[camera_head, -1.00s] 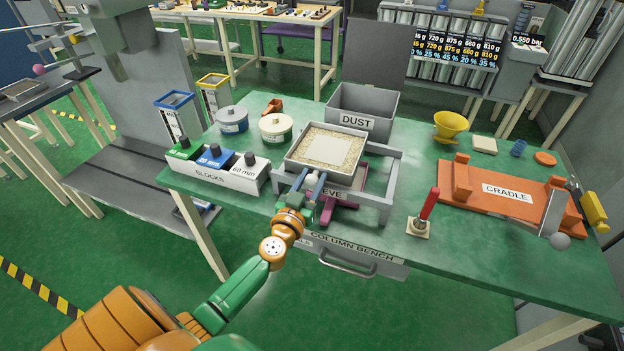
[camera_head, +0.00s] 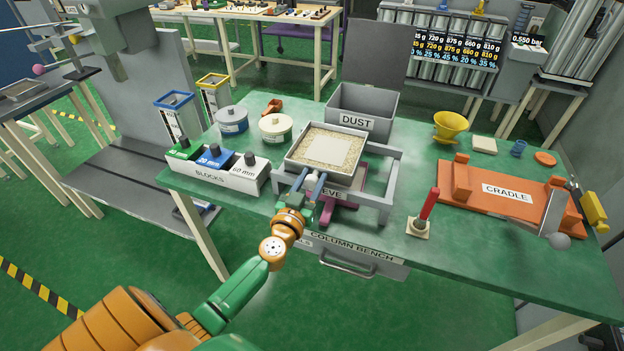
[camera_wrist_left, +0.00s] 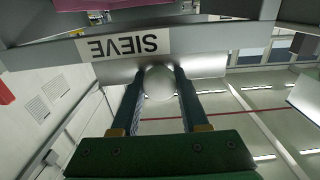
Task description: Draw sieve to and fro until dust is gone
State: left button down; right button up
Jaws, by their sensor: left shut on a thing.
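The sieve (camera_head: 294,163) is a square pale-rimmed tray on a grey frame (camera_head: 383,211) on the bench. Speckled tan grains (camera_head: 349,149) show in it around a paler square patch. My left gripper (camera_head: 314,184) reaches in from the front and is shut on the sieve's round knob. In the left wrist view the pale knob (camera_wrist_left: 159,83) sits between the two fingers, beside the SIEVE label (camera_wrist_left: 123,44). The open grey DUST box (camera_head: 378,127) stands just behind the sieve. My right gripper is not in view.
To the left stand the block holder (camera_head: 208,178) and two lidded pots (camera_head: 232,121). To the right are a red-handled lever (camera_head: 427,208), a yellow funnel (camera_head: 451,126) and the orange cradle (camera_head: 475,205).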

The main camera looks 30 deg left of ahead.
aim_at(345, 179)
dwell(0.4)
pick_arm(q)
jog(key=shift+d, duration=0.25)
jog(key=d, duration=0.2)
jog(key=w+d+p, duration=0.1)
jog(key=d, duration=0.1)
jog(key=d+p, duration=0.1)
jog(key=d, duration=0.1)
jog(key=shift+w, duration=0.25)
jog(key=shift+w+d, duration=0.1)
jog(key=shift+d, duration=0.3)
jog(key=shift+a, duration=0.1)
jog(key=shift+c, duration=2.2)
grip_release()
